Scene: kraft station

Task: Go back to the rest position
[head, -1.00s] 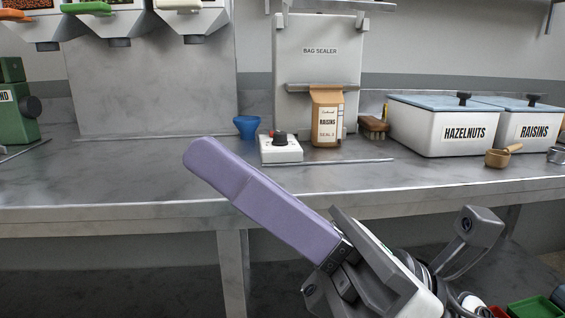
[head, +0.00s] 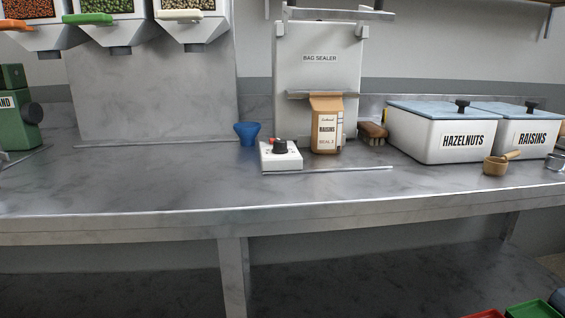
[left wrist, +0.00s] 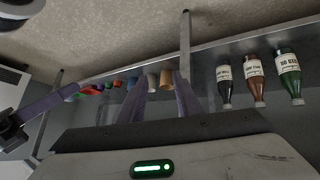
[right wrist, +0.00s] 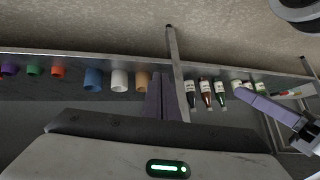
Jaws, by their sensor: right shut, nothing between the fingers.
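Neither gripper shows in the head view. In the left wrist view, my left gripper (left wrist: 160,98) has its two purple fingers apart with nothing held between them. In the right wrist view, my right gripper (right wrist: 159,96) has its purple fingers together and empty. A purple part of my other arm shows at the left edge of the left wrist view, and one at the right edge of the right wrist view. Both grippers are clear of the worktop (head: 130,190).
On the worktop stand a blue cup (head: 247,132), a white dial box (head: 281,157), a raisins bag (head: 326,124) by the bag sealer (head: 300,75), a hazelnuts bin (head: 440,138) and a raisins bin (head: 520,140). Bottles (left wrist: 256,80) and coloured cups stand on a shelf in the wrist views.

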